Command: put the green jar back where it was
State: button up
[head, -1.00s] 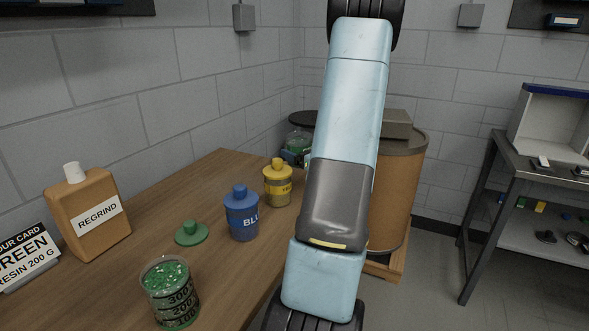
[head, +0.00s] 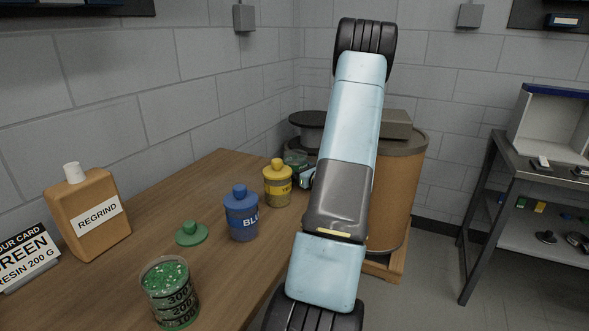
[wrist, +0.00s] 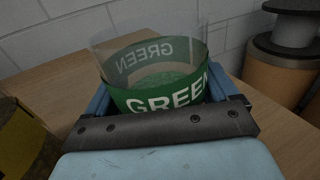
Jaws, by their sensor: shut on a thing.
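The green jar (wrist: 150,80) is a clear, lidless jar with a green GREEN label and green pellets inside. In the wrist view it stands upright between the jaws of my gripper (wrist: 160,100), which is shut on it. In the head view the jar (head: 295,159) shows at the bench's far end, behind the yellow jar (head: 278,186), partly hidden. I cannot tell whether its base touches the bench. The green lid (head: 191,234) lies on the wooden bench (head: 140,215), left of the blue jar (head: 241,216).
A clear measuring cup (head: 170,292) of green pellets stands at the bench's near edge. A REGRIND bottle (head: 88,214) and a card (head: 27,258) stand at the left. A brown drum (head: 397,200) stands beyond the bench; a metal table (head: 530,165) is at the right.

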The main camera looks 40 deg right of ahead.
jog(key=o, duration=1.1)
jog(key=s, duration=1.2)
jog(key=shift+r, duration=0.1)
